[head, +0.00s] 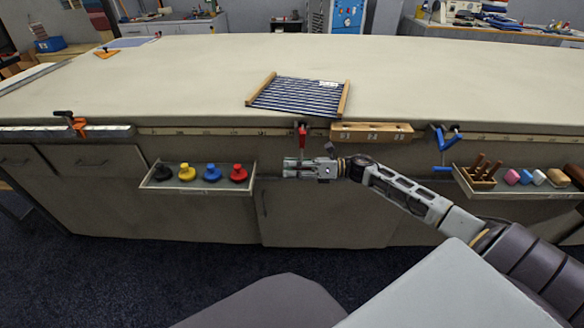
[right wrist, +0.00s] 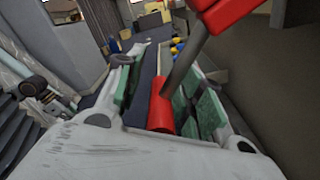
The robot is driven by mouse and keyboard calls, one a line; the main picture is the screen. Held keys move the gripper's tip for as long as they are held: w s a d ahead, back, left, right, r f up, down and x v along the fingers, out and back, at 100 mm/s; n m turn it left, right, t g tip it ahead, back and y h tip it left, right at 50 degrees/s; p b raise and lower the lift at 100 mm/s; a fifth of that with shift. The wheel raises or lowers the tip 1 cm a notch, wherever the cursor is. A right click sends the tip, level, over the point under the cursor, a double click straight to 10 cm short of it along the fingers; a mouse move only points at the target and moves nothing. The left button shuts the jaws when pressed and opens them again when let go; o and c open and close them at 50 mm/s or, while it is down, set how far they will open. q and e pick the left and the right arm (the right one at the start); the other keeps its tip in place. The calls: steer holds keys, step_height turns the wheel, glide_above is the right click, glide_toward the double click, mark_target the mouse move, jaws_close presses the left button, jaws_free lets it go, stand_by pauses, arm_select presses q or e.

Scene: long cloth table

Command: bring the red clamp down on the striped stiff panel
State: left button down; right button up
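The striped stiff panel (head: 298,97), dark blue and white with wooden strips at two sides, lies on the table near its front edge. The red clamp (head: 302,134) is at the table's front edge, just in front of the panel. Its lower part hangs down toward my right gripper (head: 288,168), which points left below the edge. In the right wrist view, the clamp's red handle (right wrist: 161,108) is between the green-padded fingers, near the right pad with a gap at the left one. The fingers look open. My left gripper is out of view.
An orange clamp (head: 72,123) and a blue clamp (head: 446,138) are on the same edge. A wooden block (head: 371,132) is right of the red clamp. A tray of coloured knobs (head: 196,188) is left of my gripper. Another tray (head: 520,193) is at right. Most of the tabletop is clear.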

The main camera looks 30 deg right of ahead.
jaws_close()
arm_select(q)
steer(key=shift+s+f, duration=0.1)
arm_select(e)
steer(key=shift+s, duration=0.1)
stand_by(0.5)
